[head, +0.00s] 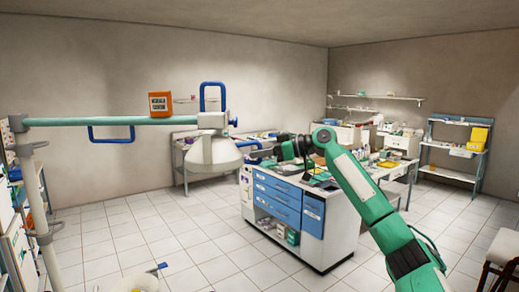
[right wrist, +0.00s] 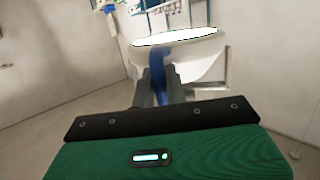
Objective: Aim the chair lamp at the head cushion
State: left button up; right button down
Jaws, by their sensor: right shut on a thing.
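The chair lamp's white head (head: 213,152) hangs from a teal horizontal arm (head: 100,121) on a pale post at the left. In the right wrist view the lamp head (right wrist: 205,65) shows a bright white face. My right gripper (head: 262,150) reaches the lamp's right side from the right. In the right wrist view its fingers (right wrist: 160,85) are shut on a blue handle (right wrist: 157,60) of the lamp head. I cannot make out the head cushion in either view. My left gripper is not in view.
A blue-drawered cabinet (head: 275,205) with a cluttered top stands behind my right arm. An orange box (head: 160,104) appears above the lamp arm. A shelf rack (head: 455,150) stands at the far right. Tiled floor (head: 200,245) is open below the lamp.

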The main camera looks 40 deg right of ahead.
jog(key=shift+r, duration=0.35)
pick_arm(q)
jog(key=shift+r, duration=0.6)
pick_arm(e)
jog(key=shift+h, duration=0.3)
jog(key=c, duration=1.5)
grip_release()
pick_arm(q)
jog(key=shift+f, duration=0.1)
